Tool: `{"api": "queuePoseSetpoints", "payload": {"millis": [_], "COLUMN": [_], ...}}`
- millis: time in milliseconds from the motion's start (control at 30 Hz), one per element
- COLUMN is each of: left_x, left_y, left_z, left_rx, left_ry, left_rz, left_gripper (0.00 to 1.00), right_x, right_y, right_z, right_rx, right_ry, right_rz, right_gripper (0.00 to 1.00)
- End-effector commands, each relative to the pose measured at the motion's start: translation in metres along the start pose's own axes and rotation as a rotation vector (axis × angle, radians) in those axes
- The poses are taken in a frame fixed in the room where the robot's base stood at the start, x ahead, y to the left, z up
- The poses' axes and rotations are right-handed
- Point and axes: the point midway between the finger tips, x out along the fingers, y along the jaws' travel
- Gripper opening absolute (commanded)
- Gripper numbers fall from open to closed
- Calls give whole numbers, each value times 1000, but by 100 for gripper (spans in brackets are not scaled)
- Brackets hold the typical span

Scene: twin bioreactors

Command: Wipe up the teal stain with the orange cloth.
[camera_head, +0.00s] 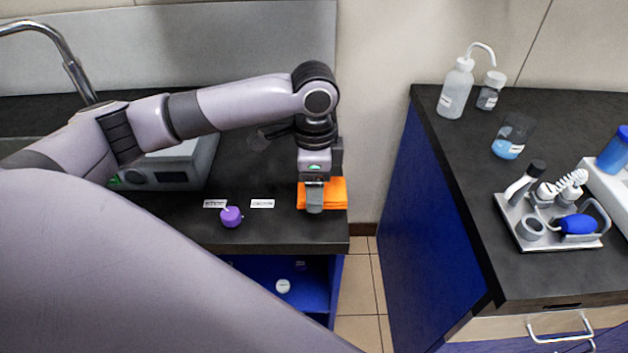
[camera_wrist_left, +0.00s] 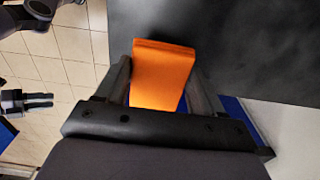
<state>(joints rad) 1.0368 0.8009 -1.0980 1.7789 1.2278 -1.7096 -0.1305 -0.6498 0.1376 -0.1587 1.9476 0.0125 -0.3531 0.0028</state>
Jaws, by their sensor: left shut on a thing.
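The orange cloth (camera_head: 336,194) is a folded pad at the right end of the dark left counter (camera_head: 290,233). My left gripper (camera_head: 314,205) points down at it. In the left wrist view the cloth (camera_wrist_left: 162,72) sits between the two fingers of my left gripper (camera_wrist_left: 160,85), which is shut on it. Whether the cloth touches the counter is hard to tell. I see no teal stain in either view; my left arm hides part of the counter. What looks like my right gripper (camera_wrist_left: 40,101) shows small at the left edge of the wrist view.
A purple-capped item (camera_head: 231,216) and two white labels (camera_head: 262,204) lie left of the cloth. A grey device (camera_head: 165,170) stands behind my arm. Across a floor gap, the right counter (camera_head: 460,150) holds a wash bottle (camera_head: 456,90), a beaker (camera_head: 512,138) and a metal tray (camera_head: 530,243).

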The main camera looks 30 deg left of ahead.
Motion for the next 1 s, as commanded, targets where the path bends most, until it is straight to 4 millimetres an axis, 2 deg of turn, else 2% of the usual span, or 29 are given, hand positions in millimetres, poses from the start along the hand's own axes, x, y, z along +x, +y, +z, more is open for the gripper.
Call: {"api": "queuePoseSetpoints", "payload": {"millis": [33,167,433,1000], "left_x": [-8,-16,-35,-36], "left_y": [0,-1,-6,-6], "left_z": [0,0,-1,-1], "left_rx": [-1,-2,-6,-6], "left_ry": [0,0,0,0], "left_rz": [1,2,0,0], "left_gripper": [39,39,39,39], "right_x": [-6,-13,-17,-17], "right_y": [0,0,0,0], "right_z": [-8,-17,-24,-23], "right_rx": [0,0,-2,-3], "right_ry": [0,0,2,1], "right_rz": [0,-1,-1,-1], "right_gripper": [43,43,43,43]}}
